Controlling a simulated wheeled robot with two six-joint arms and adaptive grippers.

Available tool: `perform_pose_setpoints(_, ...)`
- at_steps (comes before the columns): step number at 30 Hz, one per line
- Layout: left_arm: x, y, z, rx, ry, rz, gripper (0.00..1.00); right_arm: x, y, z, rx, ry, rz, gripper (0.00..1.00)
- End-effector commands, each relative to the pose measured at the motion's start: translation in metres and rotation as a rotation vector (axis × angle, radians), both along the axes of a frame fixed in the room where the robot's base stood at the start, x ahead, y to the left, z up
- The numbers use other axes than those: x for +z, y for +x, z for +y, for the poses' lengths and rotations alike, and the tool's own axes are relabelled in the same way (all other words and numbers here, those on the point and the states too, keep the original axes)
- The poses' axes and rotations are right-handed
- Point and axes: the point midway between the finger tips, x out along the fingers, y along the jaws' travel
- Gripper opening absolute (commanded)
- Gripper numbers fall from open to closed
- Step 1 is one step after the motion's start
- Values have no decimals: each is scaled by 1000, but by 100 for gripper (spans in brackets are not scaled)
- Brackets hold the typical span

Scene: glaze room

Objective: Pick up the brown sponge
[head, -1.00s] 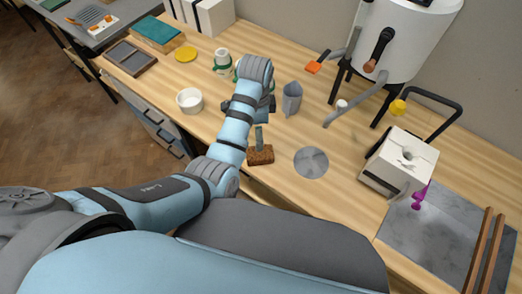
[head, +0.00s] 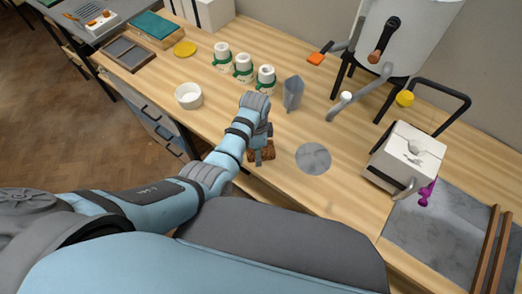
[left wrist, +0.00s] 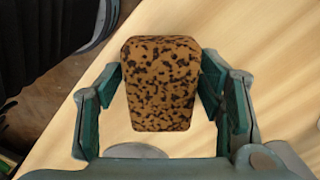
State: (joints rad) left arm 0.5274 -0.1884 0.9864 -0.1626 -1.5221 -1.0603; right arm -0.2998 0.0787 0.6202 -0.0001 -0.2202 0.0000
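The brown sponge (head: 268,154), speckled with dark spots, lies on the wooden worktop near its front edge. It also shows large in the left wrist view (left wrist: 160,85), between the two fingers of my left gripper (left wrist: 162,80). The fingers are open, one on each side of the sponge; I cannot tell whether either touches it. In the head view my left gripper (head: 259,147) is down at the sponge and hides part of it. My right gripper is in neither view.
A grey disc (head: 313,158) lies flat right of the sponge. A grey jug (head: 293,94) and several white jars with green bands (head: 243,70) stand behind. A white bowl (head: 189,96) is to the left. A white box (head: 405,158) stands at the right.

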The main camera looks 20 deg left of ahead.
Motion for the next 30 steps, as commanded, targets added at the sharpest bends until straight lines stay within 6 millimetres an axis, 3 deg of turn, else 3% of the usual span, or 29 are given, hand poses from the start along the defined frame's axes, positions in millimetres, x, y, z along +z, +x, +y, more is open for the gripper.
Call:
perform_pose_setpoints(1,0,0,0,0,0,0,48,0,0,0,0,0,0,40)
perform_pose_setpoints(3,0,0,0,0,0,0,37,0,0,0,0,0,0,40)
perform_pose_setpoints(13,4,0,0,-1,-1,0,33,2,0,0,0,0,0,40)
perform_pose_setpoints(17,28,1,-1,-1,-1,-3,33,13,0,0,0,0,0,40)
perform_pose_setpoints(24,88,1,0,0,0,-2,33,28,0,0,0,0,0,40)
perform_pose_setpoints(30,102,0,0,-1,0,1,33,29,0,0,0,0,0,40)
